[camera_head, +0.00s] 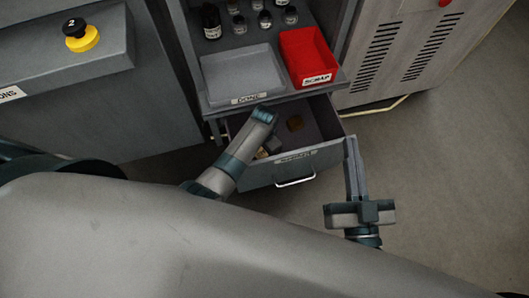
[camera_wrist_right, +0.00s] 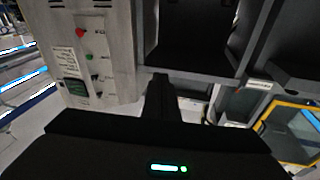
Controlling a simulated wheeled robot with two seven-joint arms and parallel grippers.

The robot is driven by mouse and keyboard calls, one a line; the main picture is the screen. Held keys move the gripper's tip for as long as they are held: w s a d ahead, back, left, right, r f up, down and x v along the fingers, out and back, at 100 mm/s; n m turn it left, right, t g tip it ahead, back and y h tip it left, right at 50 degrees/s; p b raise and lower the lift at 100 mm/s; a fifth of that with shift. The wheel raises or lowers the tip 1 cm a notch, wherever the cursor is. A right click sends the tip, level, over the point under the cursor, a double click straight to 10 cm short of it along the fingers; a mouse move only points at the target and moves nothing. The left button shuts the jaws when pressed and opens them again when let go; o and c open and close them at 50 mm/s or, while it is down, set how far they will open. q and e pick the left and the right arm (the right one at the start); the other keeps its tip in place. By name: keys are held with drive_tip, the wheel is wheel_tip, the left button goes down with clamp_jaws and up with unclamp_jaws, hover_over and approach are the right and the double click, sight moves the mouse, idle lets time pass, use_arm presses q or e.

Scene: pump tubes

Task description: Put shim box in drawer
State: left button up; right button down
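The drawer (camera_head: 311,157) under the shelf is pulled open, its silver handle facing me. A small tan object (camera_head: 262,153) shows low in the drawer at the left, partly hidden by my left arm; I cannot tell for sure whether it is the shim box.
Above the drawer, a shelf holds a grey tray (camera_head: 243,76) labelled DONE, a red SCRAP bin (camera_head: 309,57) and several dark bottles (camera_head: 211,21). A vented cabinet (camera_head: 410,45) stands at the right. A yellow and black button (camera_head: 81,36) is at the left. Floor at the right is clear.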

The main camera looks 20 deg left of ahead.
use_arm(q)
drive_tip(key=shift+f, duration=0.4)
use_arm(e)
drive_tip(key=shift+s+r+t, duration=0.2)
drive_tip(key=shift+r+t, duration=0.2)
drive_tip(key=shift+r, duration=0.25)
use_arm(q)
drive_tip(key=shift+f, duration=0.15)
use_arm(e)
drive_tip(key=shift+r, duration=0.1)
use_arm(q)
drive_tip(key=o, duration=1.2)
